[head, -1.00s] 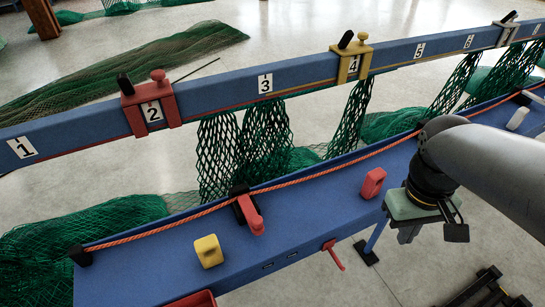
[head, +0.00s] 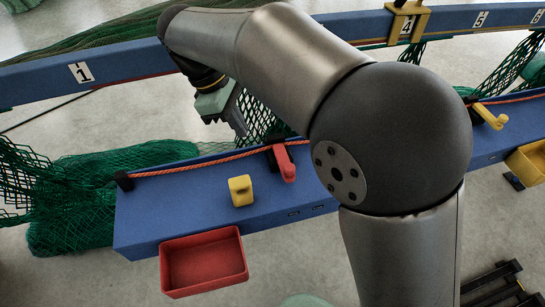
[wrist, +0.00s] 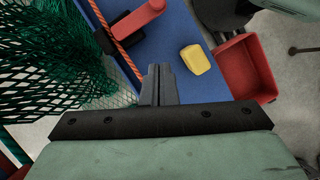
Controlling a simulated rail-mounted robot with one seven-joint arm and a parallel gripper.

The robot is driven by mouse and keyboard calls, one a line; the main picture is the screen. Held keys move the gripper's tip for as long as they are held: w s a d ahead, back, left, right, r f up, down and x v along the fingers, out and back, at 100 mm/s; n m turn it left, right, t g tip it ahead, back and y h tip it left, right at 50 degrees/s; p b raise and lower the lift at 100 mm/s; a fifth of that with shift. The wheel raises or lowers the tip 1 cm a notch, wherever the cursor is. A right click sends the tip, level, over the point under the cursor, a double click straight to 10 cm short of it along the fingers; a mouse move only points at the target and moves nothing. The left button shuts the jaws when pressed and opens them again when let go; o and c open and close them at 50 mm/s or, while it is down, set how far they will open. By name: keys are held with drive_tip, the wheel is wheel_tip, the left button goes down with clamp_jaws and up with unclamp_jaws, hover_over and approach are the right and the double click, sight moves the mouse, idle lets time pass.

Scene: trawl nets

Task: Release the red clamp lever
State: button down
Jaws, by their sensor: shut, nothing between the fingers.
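The red lever (head: 286,165) sits on a black clamp base at the bench's back edge, where the orange rope (head: 212,160) passes. It points toward the bench front. The wrist view shows the lever (wrist: 142,18) at the top, with its black base (wrist: 104,41) beside the rope. My gripper (head: 238,124) hangs behind and left of the lever, over the net side, apart from it. In the wrist view its fingers (wrist: 160,72) are together and empty, with the lever beyond their tips. The red clamp on the beam at number 2 is hidden behind my arm.
A yellow block (head: 241,190) stands on the blue bench (head: 165,205). A red bin (head: 203,262) hangs at its front. The numbered blue beam (head: 45,80) runs behind, with green nets (head: 95,195) hanging and lying below. A yellow lever (head: 489,117) is at right.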

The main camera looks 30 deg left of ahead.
drive_tip(key=p, duration=0.1)
hover_over(282, 173)
drive_tip(key=a, duration=0.2)
drive_tip(key=shift+s+d+f, duration=0.1)
drive_tip(key=shift+s+f, duration=0.1)
drive_tip(key=shift+f, duration=2.2)
drive_tip(key=shift+s+d+f, duration=0.1)
drive_tip(key=shift+s+f, duration=0.05)
drive_tip(key=shift+f, duration=2.25)
